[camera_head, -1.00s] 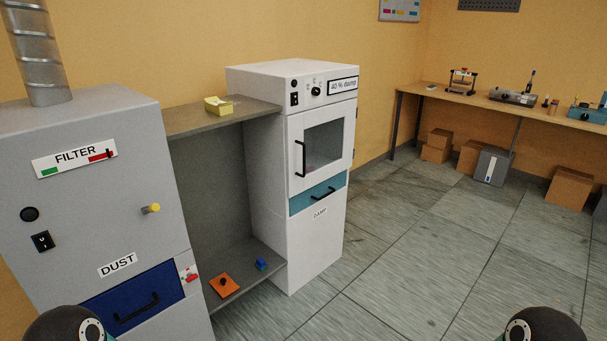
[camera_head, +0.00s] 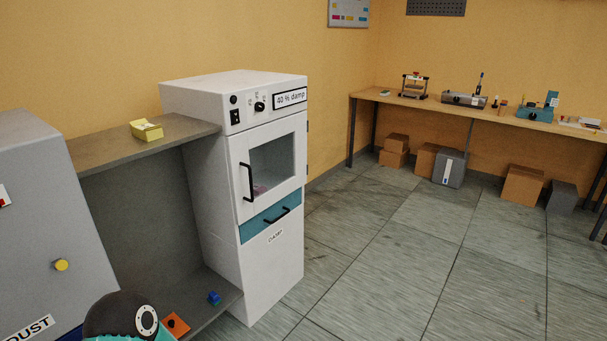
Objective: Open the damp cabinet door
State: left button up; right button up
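The white damp cabinet (camera_head: 215,180) stands left of centre, with a "40 % damp" label on its top panel. Its door (camera_head: 277,150) has a window and is closed. A black vertical handle (camera_head: 247,182) sits on the door's left side. A pinkish thing shows dimly behind the window. Below the door is a teal drawer (camera_head: 270,216) with a black handle, shut, over a "DAMP" label. A dark rounded part of my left arm shows at the bottom left. Neither gripper is in view.
The grey dust filter unit (camera_head: 40,200) stands at the left. A shelf (camera_head: 110,157) with a yellow block (camera_head: 146,130) joins it to the cabinet. An orange piece and a blue piece (camera_head: 214,297) lie on the lower shelf. A workbench (camera_head: 500,114) runs along the back. Floor right of the cabinet is clear.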

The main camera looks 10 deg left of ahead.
aim_at(245, 207)
jog(key=z, duration=0.05)
jog(key=i, duration=1.05)
jog(key=u, duration=0.55)
jog(key=i, duration=0.45)
jog(key=u, duration=0.3)
jog(key=k, duration=0.85)
jog(key=u, duration=0.15)
jog(key=i, duration=0.85)
jog(key=z, duration=0.05)
